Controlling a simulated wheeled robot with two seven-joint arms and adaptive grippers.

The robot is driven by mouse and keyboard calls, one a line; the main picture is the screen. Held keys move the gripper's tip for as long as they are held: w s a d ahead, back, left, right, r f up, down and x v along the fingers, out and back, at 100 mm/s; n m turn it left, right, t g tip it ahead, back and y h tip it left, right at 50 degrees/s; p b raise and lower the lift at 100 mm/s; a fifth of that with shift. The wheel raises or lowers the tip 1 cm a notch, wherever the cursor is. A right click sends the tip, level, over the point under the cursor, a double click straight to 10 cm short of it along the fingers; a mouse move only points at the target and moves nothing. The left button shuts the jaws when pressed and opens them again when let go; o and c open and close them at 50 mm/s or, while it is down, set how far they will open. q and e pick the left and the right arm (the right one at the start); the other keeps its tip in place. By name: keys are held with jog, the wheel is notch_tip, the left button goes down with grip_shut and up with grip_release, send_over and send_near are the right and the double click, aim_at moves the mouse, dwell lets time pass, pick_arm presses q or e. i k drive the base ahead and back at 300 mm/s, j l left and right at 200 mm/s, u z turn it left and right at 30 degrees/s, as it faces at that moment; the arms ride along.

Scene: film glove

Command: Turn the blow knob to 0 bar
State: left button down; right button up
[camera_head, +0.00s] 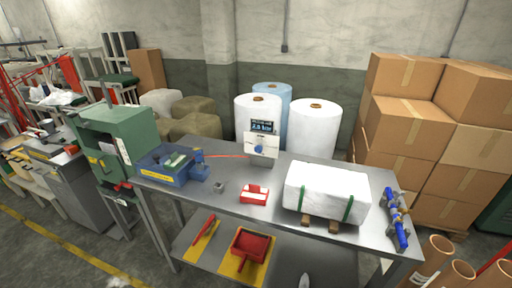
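The blow knob (259,149) is a small blue knob on the front of a white control panel (270,141). The panel stands upright at the back edge of the grey metal table. A dark display (262,126) with light blue digits sits above the knob. The digits look like 2.5 bar but are too small to read surely. The knob's pointer direction cannot be made out. Neither of my grippers can be made out in the head view, and nothing touches the knob.
On the table (230,214) are a blue machine (172,168), a red-and-white box (254,194), a wrapped white block (327,190) and a blue tool (395,221). White rolls (313,130) stand behind. Cardboard boxes (405,125) fill the right. The tabletop before the panel is mostly clear.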

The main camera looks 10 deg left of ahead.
aim_at(258, 149)
jog(key=j+z, duration=0.15)
jog(key=j, duration=0.35)
jog(key=j+z, duration=0.15)
jog(key=j, duration=0.35)
jog(key=k+j+z, duration=0.15)
jog(key=j, duration=0.35)
jog(key=k+j+z, duration=0.15)
jog(key=j, duration=0.35)
jog(key=j+z, duration=0.15)
jog(key=j, duration=0.35)
jog(key=k, duration=0.05)
